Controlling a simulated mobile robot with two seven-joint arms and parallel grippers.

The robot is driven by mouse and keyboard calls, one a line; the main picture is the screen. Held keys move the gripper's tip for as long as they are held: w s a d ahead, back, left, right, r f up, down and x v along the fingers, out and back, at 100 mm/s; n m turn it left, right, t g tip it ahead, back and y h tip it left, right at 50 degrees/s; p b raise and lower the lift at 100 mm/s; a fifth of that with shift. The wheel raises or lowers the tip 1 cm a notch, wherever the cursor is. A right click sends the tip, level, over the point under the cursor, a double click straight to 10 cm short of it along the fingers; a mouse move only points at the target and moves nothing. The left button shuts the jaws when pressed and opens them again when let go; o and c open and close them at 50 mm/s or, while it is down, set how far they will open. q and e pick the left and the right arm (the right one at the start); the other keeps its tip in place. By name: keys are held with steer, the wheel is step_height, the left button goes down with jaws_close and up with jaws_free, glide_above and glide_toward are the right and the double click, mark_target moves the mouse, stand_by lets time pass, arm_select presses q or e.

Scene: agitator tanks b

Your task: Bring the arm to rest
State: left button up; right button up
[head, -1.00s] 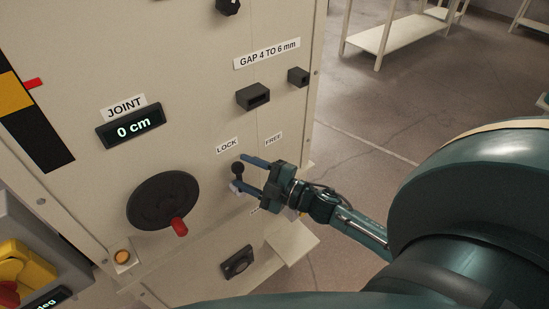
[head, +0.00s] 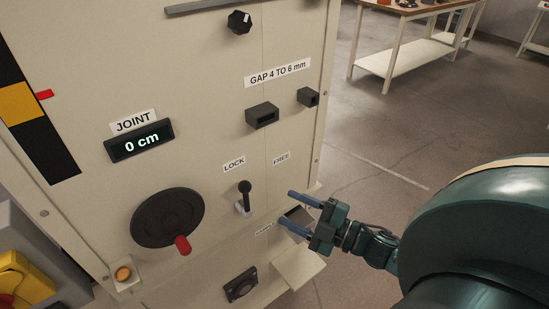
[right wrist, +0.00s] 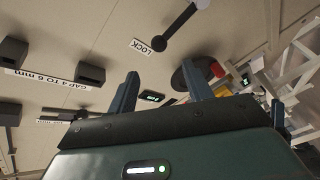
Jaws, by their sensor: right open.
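My right gripper (head: 298,210) is open and empty in the head view. It is to the right of the black lock lever (head: 244,193) on the cream panel (head: 215,60), apart from it. The lever stands upright under the LOCK label (head: 234,163), with the FREE label (head: 281,158) to its right. In the right wrist view the two blue fingers (right wrist: 160,92) are spread with nothing between them, and the lever (right wrist: 178,38) shows beyond them near the top. My left gripper is not in view.
A black handwheel (head: 167,217) with a red knob is on the panel's lower left, below the joint display (head: 140,141) reading 0 cm. Black blocks (head: 262,115) stick out above the lever. A small shelf (head: 300,268) juts out below my gripper. A workbench (head: 415,45) stands behind, with clear floor before it.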

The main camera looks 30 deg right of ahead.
steer(key=s+a+f+m+g+h+p, duration=0.1)
steer(key=s+a+f+m+g+h, duration=0.1)
steer(key=a+f+m, duration=0.3)
steer(key=s+a+f+m+g+h+p, duration=0.1)
steer(key=s+a+f+m+g+h, duration=0.2)
steer(key=s+a+f+m, duration=0.2)
steer(key=a+m, duration=0.3)
steer(key=shift+s+a+m+g, duration=0.25)
steer(key=shift+a+m+g, duration=0.15)
steer(key=shift+f, duration=0.1)
stand_by(0.7)
